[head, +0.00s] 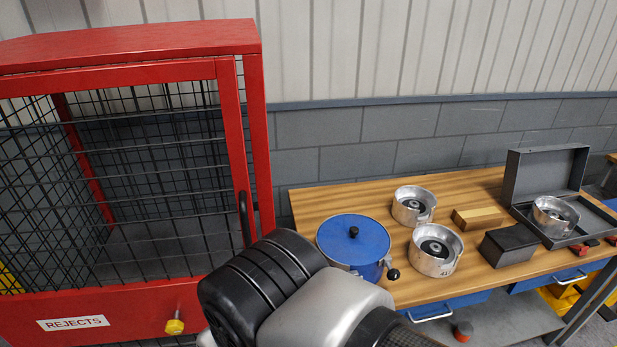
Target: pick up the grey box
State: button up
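On the wooden bench (470,275), a grey box (545,172) stands open at the right end with its lid raised against the back. A round silver metal part (552,214) sits in its tray. A smaller dark grey, nearly black box (508,246) stands closed in front of it to the left. I cannot tell which of the two is the task's grey box. My arm's black and silver links cross the bottom middle of the head view. My gripper is not in view.
A blue pot with lid (353,240) and two silver clutch housings (413,205) (436,250) stand on the bench. A wooden block (478,218) lies behind the dark box. Small red parts (580,246) lie at the right. A red mesh REJECTS cage (140,75) fills the left.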

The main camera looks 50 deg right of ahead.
aim_at(500, 248)
jog(key=z, duration=3.1)
jog(key=i+l+u, duration=0.3)
jog(key=i+l, duration=0.15)
jog(key=i, duration=0.4)
jog(key=i+l+u, duration=0.35)
jog(key=i+l, duration=0.3)
jog(key=i, duration=0.15)
